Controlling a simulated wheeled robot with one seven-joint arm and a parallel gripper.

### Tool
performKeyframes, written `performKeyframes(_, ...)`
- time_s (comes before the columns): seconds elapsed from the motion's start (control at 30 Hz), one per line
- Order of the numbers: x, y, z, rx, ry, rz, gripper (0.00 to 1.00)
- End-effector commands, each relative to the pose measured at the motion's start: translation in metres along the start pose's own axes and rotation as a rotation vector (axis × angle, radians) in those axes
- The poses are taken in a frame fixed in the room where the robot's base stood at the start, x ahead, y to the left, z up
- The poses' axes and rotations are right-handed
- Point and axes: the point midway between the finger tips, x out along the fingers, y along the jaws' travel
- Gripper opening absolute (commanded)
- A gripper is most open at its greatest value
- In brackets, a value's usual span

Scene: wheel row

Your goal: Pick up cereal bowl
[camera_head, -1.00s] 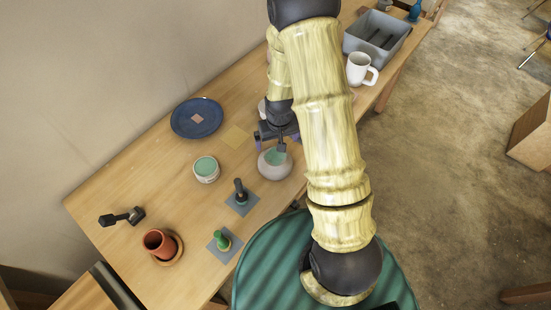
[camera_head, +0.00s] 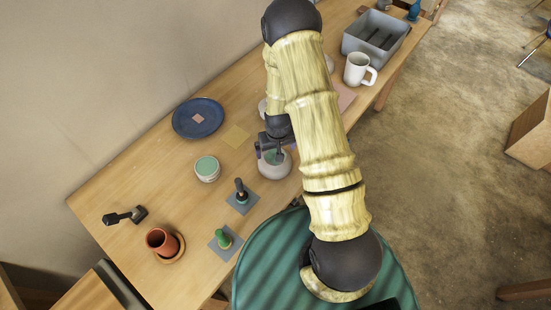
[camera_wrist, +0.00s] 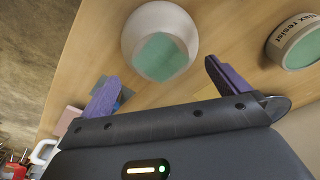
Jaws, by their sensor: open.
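A round, pale grey-white bowl (camera_head: 274,166) with a green inside stands on the wooden table, and I take it for the cereal bowl. My gripper (camera_head: 270,150) is right over its far rim and hides part of it. In the wrist view the bowl (camera_wrist: 135,30) lies ahead of my open gripper (camera_wrist: 163,84), roughly between the lines of the two purple-padded fingers. Nothing is held between the fingers. I cannot tell whether a finger touches the rim.
A white tub (camera_head: 207,169) with a green top stands left of the bowl. Two stamps, green (camera_head: 223,239) and dark (camera_head: 241,191), stand in front on grey squares. A blue plate (camera_head: 198,118) lies behind; a white mug (camera_head: 359,69) and grey bin (camera_head: 376,38) stand far right.

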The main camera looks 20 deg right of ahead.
Motion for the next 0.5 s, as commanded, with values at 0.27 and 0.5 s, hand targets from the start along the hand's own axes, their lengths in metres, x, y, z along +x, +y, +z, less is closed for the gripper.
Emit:
performKeyframes(0.27, 0.027, -0.002, 0.001, 0.000, -0.002, 0.000, 1.00)
performKeyframes(0.5, 0.040, -0.003, 0.001, -0.003, -0.001, -0.001, 1.00)
